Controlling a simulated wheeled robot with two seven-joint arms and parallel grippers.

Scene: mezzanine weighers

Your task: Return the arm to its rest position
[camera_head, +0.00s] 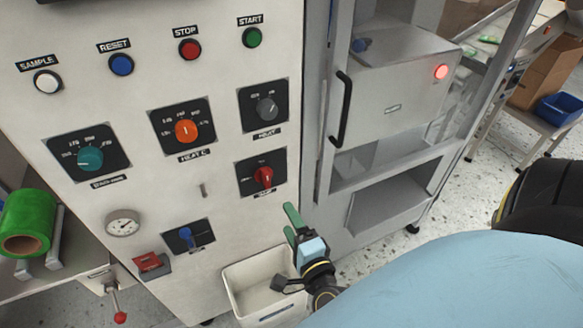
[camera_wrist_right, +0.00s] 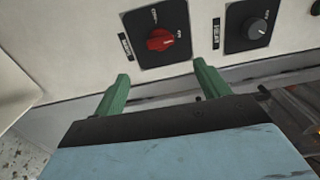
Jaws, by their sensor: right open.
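My right gripper (camera_head: 291,226) has green fingers and is in front of the lower right part of the white control panel (camera_head: 215,85). It is open and empty. In the right wrist view its two green fingers (camera_wrist_right: 156,88) stand wide apart with nothing between them. The red rotary knob (camera_head: 264,177) is above the fingertips and apart from them; it also shows in the right wrist view (camera_wrist_right: 160,40). The grey knob (camera_head: 267,107) sits higher on the panel. My left gripper is not in view.
A white open bin (camera_head: 240,272) stands below and beside my right gripper. A grey cabinet with a black handle (camera_head: 340,108) is to the right. A green roll (camera_head: 27,222) lies at the left. A blue crate (camera_head: 558,108) is at the far right. Speckled floor is open between.

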